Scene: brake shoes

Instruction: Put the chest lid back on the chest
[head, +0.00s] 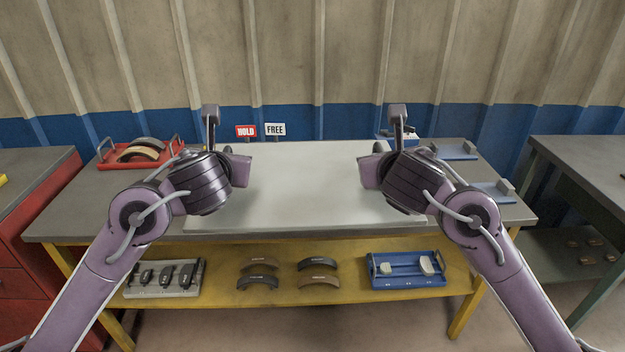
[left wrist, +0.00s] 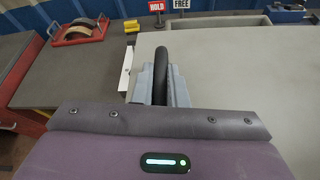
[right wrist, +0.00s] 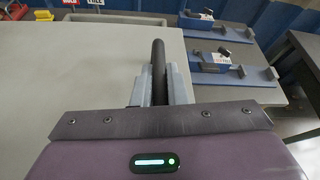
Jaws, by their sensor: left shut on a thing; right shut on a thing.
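The chest lid (head: 300,190) is a wide, flat, pale grey panel over the middle of the bench, between my two arms. It fills the right of the left wrist view (left wrist: 240,80) and the left of the right wrist view (right wrist: 70,80). My left gripper (left wrist: 160,85) is shut on a dark upright handle at the lid's left side. My right gripper (right wrist: 158,85) is shut on a similar handle at its right side. The chest is mostly hidden; a pale-rimmed recess (left wrist: 225,24) shows past the lid's far edge. The lid's height above it is unclear.
A red tray (head: 107,160) with brake shoes stands at the bench's back left. HOLD (head: 246,131) and FREE (head: 275,129) signs stand behind the lid. Blue fixtures (head: 455,152) sit at the right. The yellow shelf below (head: 222,290) holds shoes and trays.

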